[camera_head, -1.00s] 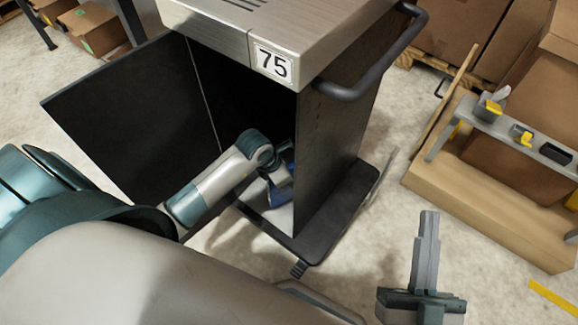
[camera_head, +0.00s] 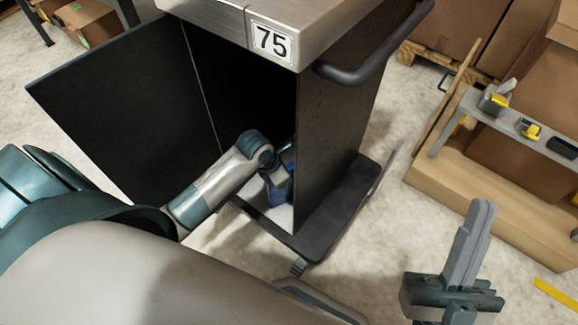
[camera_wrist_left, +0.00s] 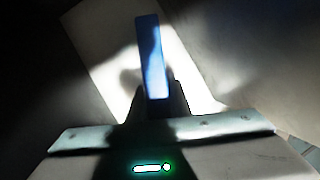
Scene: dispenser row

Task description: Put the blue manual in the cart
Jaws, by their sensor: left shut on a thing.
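The cart (camera_head: 340,150) is a dark cabinet with a metal top labelled 75 and its door swung open to the left. My left arm reaches into its opening. The blue manual (camera_wrist_left: 152,60) stands edge-on between the fingers of my left gripper (camera_wrist_left: 158,98), which is shut on it. A bit of blue (camera_head: 287,158) shows beside the left wrist in the head view, inside the cart; the fingertips are hidden there. I cannot tell whether the manual touches the cart floor. My right gripper (camera_head: 472,240) is outside the cart at lower right, fingers together and empty.
The open door (camera_head: 115,110) stands left of my arm. A push handle (camera_head: 380,50) juts from the cart's right side. A grey rack with yellow-marked holders (camera_head: 500,120) and cardboard boxes stand at right. Pale floor is clear between cart and rack.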

